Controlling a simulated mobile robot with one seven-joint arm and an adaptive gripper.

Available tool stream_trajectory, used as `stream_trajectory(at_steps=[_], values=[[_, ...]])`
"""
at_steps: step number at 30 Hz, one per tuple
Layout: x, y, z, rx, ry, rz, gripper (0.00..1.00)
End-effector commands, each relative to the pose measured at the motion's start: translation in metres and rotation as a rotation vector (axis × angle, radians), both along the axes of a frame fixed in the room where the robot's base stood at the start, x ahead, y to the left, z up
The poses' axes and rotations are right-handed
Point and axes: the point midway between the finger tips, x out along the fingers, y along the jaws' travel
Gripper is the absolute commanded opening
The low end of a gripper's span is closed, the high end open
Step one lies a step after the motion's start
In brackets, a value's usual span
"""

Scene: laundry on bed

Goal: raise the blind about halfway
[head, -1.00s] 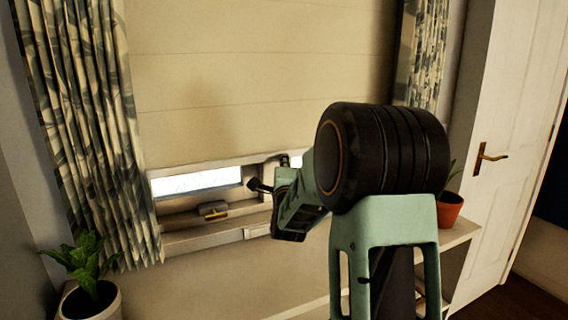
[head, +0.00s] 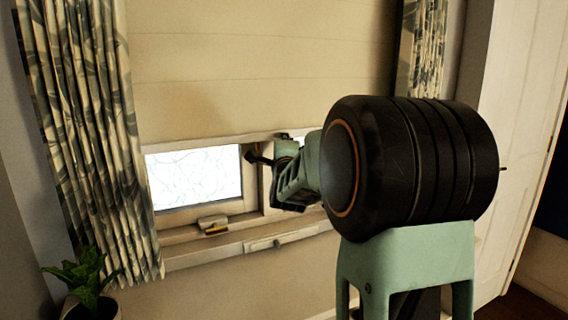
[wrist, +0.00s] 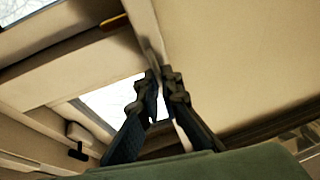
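The cream blind (head: 250,80) hangs between the curtains. Its lower edge sits a little above the window sill, with a strip of bright window pane (head: 195,178) showing below it. My gripper (head: 258,157) is at the blind's lower edge, right of that pane; my arm hides the edge farther right. In the wrist view the blind (wrist: 235,60) fills the right side. The fingers of my gripper (wrist: 160,80) are close together around its bottom rail, and look shut on it. The exact contact is partly hidden.
Patterned curtains hang at the left (head: 85,130) and right (head: 422,60). A window catch (head: 212,224) sits on the lower frame above the sill (head: 250,243). A potted plant (head: 85,280) stands at lower left. A white door (head: 520,120) is at right.

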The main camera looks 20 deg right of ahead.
Motion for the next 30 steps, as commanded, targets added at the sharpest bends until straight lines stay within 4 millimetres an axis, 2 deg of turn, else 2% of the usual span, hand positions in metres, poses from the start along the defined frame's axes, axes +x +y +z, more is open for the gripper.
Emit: stream_trajectory(at_steps=[1, 6, 9, 15, 21, 30], values=[[-0.001, 0.001, 0.027, -0.003, -0.012, -0.001, 0.0], [0.0, 0.001, 0.084, -0.002, -0.01, 0.001, 0.0], [-0.001, 0.0, 0.114, -0.002, -0.01, 0.001, 0.0], [0.0, 0.001, 0.158, -0.001, -0.006, 0.001, 0.0], [0.0, 0.0, 0.182, 0.0, -0.004, 0.0, 0.0], [0.0, 0.0, 0.189, -0.001, -0.003, 0.0, 0.0]])
